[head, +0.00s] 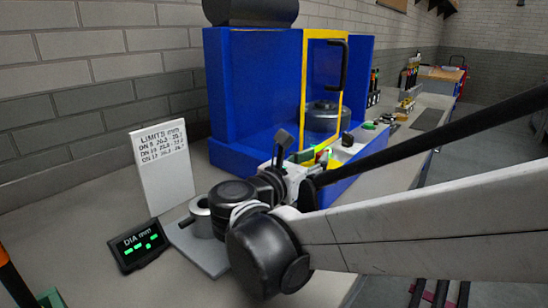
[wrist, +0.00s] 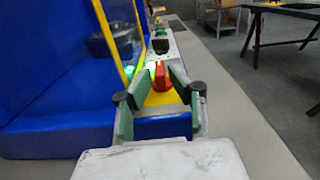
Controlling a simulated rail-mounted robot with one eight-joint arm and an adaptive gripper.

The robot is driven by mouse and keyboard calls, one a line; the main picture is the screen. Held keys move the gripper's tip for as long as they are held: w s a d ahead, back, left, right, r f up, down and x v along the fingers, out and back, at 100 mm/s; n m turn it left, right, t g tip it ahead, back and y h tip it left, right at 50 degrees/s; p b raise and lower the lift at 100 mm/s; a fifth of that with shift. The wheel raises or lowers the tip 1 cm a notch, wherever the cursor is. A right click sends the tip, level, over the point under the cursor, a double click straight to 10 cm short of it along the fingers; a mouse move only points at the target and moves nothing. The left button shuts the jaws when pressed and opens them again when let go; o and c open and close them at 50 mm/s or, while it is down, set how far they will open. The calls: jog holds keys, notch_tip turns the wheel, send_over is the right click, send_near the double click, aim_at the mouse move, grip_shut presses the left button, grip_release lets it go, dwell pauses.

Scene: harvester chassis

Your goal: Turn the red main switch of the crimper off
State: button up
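The blue crimper (head: 245,95) stands on the bench with a yellow-framed door. Its red main switch (wrist: 161,74) sits on a yellow plate (wrist: 162,98) on the crimper's front ledge. In the wrist view my gripper (wrist: 161,84) is open, with one green-padded finger on each side of the switch. Gaps show between the pads and the switch. I cannot tell how deep the switch sits between the tips. In the head view my gripper (head: 306,157) is at the ledge, and my arm hides much of it.
A green lit button (wrist: 130,71) and a dark knob (wrist: 160,45) are near the switch. A limits sign (head: 163,165), a diameter display (head: 138,246) and a metal ring (head: 201,214) stand at the left. The bench beyond the crimper holds several small items.

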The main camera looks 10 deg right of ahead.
jog(key=shift+x, duration=1.05)
jog(key=shift+c, duration=0.4)
grip_shut()
